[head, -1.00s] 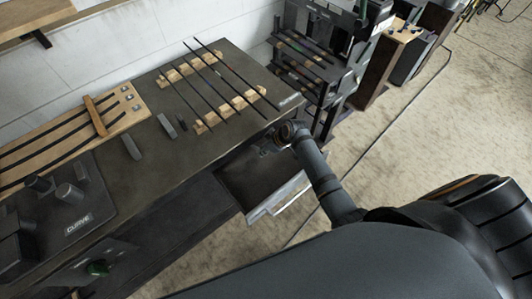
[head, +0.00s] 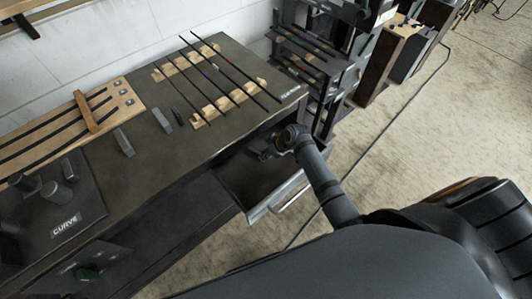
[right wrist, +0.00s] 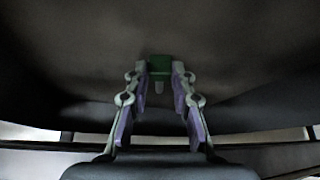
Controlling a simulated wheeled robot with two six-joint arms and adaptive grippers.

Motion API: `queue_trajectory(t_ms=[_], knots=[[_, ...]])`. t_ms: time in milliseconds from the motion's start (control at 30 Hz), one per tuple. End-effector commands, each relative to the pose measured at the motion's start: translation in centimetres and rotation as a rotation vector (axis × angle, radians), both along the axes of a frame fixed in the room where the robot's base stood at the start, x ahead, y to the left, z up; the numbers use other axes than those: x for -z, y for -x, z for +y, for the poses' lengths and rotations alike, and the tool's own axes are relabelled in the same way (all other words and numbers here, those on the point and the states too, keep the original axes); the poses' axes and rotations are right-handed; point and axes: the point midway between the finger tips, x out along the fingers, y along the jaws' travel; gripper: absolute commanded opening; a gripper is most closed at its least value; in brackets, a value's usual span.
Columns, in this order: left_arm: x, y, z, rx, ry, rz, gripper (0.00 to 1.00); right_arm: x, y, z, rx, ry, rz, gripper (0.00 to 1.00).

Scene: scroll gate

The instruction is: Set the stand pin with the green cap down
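My right gripper (head: 262,154) is over the open drawer (head: 272,211) at the right end of the bench, with its fingers pointing left in the head view. In the right wrist view its two fingertips (right wrist: 159,70) close on the sides of a green cap (right wrist: 159,62). The cap and pin are too small to make out in the head view. A dark surface fills the background of the wrist view. My left gripper is not in view.
The bench (head: 165,155) carries dark rods (head: 222,75) on notched wooden rails, grey blocks (head: 124,143) and a wooden board (head: 55,130) with dark strips. A dark CURVE plate (head: 65,228) lies at the left. A rack (head: 315,65) stands beyond the bench's right end.

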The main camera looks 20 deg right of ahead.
Motion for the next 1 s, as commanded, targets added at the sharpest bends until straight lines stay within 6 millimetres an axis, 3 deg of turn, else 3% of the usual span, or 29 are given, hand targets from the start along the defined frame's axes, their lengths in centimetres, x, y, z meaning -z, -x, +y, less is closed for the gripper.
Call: queue_trajectory(t_ms=[33,167,533,1000], knots=[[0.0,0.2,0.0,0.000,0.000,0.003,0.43,0.0,0.0,0.0,0.000,0.000,0.000,0.29],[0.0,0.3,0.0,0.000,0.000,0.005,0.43,0.0,0.0,0.0,0.000,-0.001,-0.001,0.47],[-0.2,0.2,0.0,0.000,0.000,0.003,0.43,-0.7,0.1,-0.1,0.001,0.001,-0.002,0.47],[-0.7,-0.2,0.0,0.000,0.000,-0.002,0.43,-9.4,3.9,-3.4,0.000,0.003,-0.003,0.47]])
